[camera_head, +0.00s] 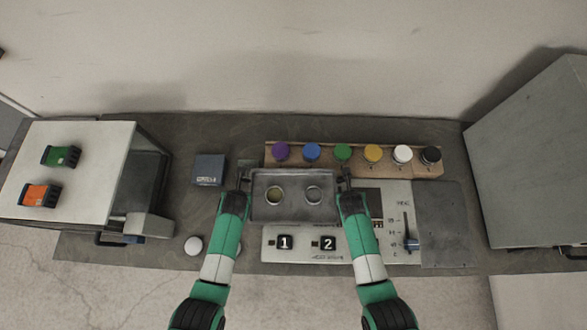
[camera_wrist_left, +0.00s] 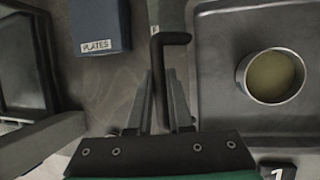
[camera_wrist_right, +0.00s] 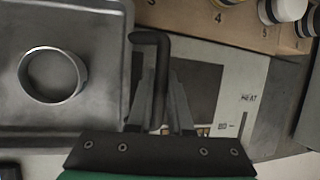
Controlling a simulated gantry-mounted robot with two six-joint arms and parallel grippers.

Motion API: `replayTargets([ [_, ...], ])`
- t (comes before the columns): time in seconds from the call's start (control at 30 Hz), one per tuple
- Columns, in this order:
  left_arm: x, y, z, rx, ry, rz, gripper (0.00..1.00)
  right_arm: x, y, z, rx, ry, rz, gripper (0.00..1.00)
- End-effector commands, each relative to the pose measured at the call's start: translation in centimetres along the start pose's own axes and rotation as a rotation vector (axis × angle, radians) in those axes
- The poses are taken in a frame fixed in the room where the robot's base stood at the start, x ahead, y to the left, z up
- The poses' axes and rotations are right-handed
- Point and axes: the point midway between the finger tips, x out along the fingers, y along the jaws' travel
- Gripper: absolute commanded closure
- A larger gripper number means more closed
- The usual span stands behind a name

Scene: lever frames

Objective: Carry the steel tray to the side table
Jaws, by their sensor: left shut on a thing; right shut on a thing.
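The steel tray (camera_head: 294,208) is in the middle of the counter in the head view, with a black handle at each end. Two round metal cups stand on it: the left cup (camera_head: 276,195) holds something yellowish, and the right cup (camera_head: 313,194) looks empty. My left gripper (camera_head: 242,184) is shut on the tray's left handle (camera_wrist_left: 155,65). My right gripper (camera_head: 346,184) is shut on the tray's right handle (camera_wrist_right: 162,65). I cannot tell whether the tray is lifted off the surface below. Which surface is the side table is not clear.
A wooden rack (camera_head: 440,165) with several coloured-lid jars is behind the tray. A blue PLATES box (camera_head: 208,169) is to the left. A panel with a lever (camera_head: 410,243) is at right. Numbered tiles (camera_head: 285,243) lie in front.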

Motion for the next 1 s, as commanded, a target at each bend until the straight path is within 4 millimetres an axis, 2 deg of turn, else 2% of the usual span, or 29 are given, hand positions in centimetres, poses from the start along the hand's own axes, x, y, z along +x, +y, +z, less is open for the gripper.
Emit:
replayTargets([
  [0.27, -0.7, -0.2, 0.4, 0.0, -0.005, -0.008, 1.0, -0.7, 0.2, 0.4, 0.0, -0.005, 0.008, 1.0],
  [0.67, -4.6, 0.7, 2.1, 0.0, -0.006, -0.009, 1.0, -4.6, -0.7, 2.1, -0.001, -0.006, 0.008, 1.0],
  [1.0, -4.6, 0.7, 2.1, 0.001, -0.006, -0.009, 1.0, -4.6, -0.7, 2.1, -0.001, -0.006, 0.008, 1.0],
])
